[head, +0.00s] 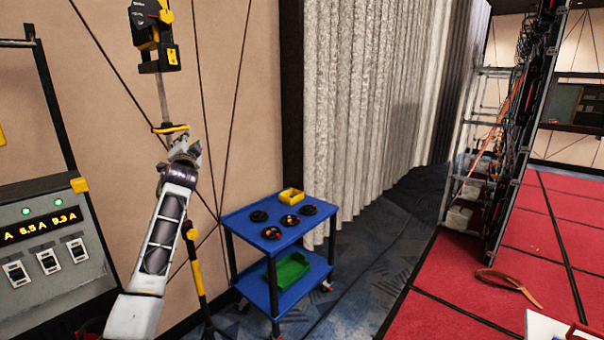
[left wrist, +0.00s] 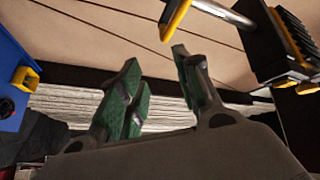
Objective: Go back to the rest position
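My right gripper is in neither view.
A blue two-shelf cart (head: 252,236) holds a yellow bin (head: 291,196), several black discs and a green tray (head: 288,270). A yellow-black device (head: 152,22) tops the pole. A meter panel (head: 45,245) stands left. A rack (head: 500,150) stands right, by red flooring.

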